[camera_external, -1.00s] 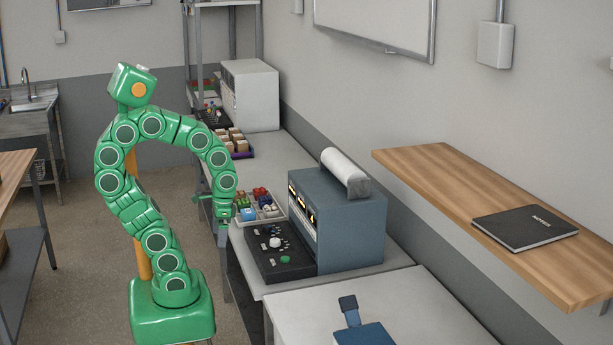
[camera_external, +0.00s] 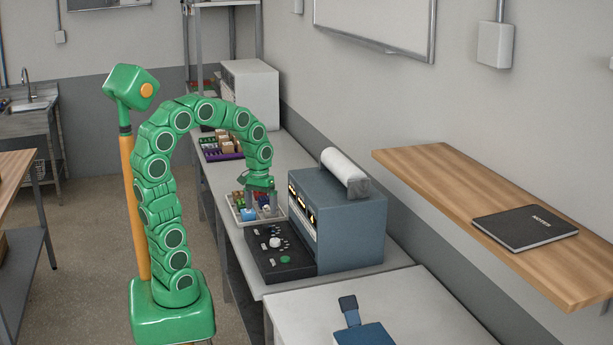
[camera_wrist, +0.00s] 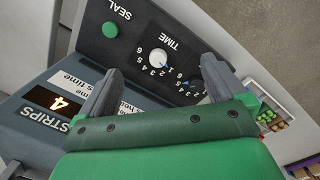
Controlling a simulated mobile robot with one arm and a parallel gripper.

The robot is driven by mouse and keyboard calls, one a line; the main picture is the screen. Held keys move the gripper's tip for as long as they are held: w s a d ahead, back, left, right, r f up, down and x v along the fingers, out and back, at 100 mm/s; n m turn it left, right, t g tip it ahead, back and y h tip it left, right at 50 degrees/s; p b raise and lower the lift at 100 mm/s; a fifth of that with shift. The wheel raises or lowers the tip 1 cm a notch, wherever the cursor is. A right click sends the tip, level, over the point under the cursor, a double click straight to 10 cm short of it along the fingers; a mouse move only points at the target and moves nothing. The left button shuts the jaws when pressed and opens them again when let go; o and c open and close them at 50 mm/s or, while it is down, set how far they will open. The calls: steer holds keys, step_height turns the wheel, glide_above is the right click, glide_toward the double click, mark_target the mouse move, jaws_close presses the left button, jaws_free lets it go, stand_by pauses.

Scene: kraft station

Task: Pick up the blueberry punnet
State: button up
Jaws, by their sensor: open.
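A light tray (camera_external: 235,213) of small coloured items stands on the bench beside the black control panel. A light blue item (camera_external: 249,214) sits near its front edge; dark, red and green ones lie behind it, partly hidden by my gripper. I cannot tell which of them is the blueberry punnet. My gripper (camera_external: 262,206) points down over the tray area, its height above it unclear. In the wrist view my gripper (camera_wrist: 160,72) is open and empty, its grey fingers wide apart.
The black control panel (camera_external: 262,258) with a white dial (camera_wrist: 159,61) and green button (camera_wrist: 110,29) lies in front of the tray. The blue-grey sealing machine (camera_external: 350,235) stands close on the right, carrying a white roll (camera_external: 344,170). A purple tray (camera_external: 229,156) is farther back.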

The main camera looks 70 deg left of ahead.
steer(key=w+a+r+n+t+y, duration=0.1)
steer(key=w+a+n+t, duration=0.45)
steer(key=a, duration=0.65)
steer(key=w+a+r+n+t+y, duration=0.1)
steer(key=w+a+r+n+t, duration=0.1)
steer(key=w+a+n, duration=0.75)
steer(key=m+g+y, duration=0.5)
steer(key=m+y, duration=0.3)
steer(key=y, duration=0.2)
glide_toward(269, 195)
steer(key=shift+w+d+f, duration=0.25)
steer(key=shift+d+f, duration=0.05)
steer(key=shift+d, duration=0.2)
steer(key=shift+s+a+f+y, duration=0.15)
steer(key=shift+s+f+y, duration=0.1)
steer(key=shift+s+y, duration=0.25)
steer(key=shift+w+x, duration=0.15)
steer(key=shift+x, duration=1.75)
steer(key=shift+w+x, duration=0.2)
steer(key=shift+x, duration=1.7)
steer(key=c, duration=1.2)
